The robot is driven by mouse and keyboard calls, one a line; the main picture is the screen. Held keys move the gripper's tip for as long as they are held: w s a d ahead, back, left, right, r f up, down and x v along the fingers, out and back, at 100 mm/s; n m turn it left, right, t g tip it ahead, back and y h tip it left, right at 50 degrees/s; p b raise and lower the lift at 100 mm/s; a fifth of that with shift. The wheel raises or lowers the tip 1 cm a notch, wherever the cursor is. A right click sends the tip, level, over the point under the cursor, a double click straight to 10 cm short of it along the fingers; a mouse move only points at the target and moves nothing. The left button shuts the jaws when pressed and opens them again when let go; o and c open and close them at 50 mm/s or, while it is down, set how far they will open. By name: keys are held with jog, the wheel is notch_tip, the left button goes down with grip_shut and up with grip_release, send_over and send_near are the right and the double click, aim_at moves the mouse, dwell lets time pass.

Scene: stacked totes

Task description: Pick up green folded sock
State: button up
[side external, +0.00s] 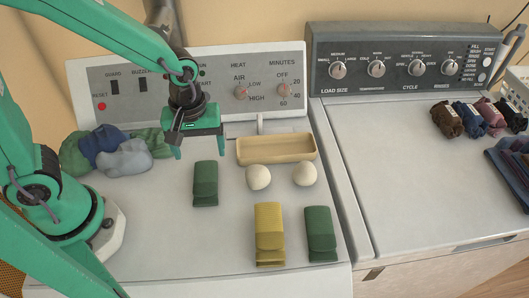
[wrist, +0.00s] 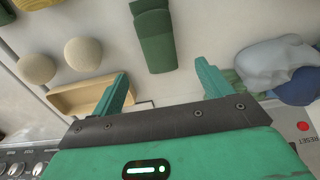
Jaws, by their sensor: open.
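A green folded sock (side external: 205,184) lies on the white dryer top, just in front of and below my gripper (side external: 200,150). In the wrist view this sock (wrist: 153,36) is beyond and between my open fingertips (wrist: 163,72), with nothing held. A second green folded sock (side external: 321,234) lies at the front right, beside a yellow folded sock (side external: 269,234).
Two cream balls (side external: 258,177) sit in front of a shallow wooden tray (side external: 276,150). A crumpled pile of grey, blue and green cloth (side external: 122,158) lies at the left. Several dark rolled socks (side external: 447,120) are on the washer.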

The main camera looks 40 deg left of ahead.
aim_at(205, 173)
jog(key=shift+f, duration=0.15)
jog(key=shift+f, duration=1.15)
jog(key=shift+f, duration=0.15)
jog(key=shift+d+f, duration=0.1)
jog(key=shift+f, duration=2.35)
jog(key=c, duration=1.1)
jog(key=shift+o, duration=0.2)
jog(key=shift+r, duration=0.2)
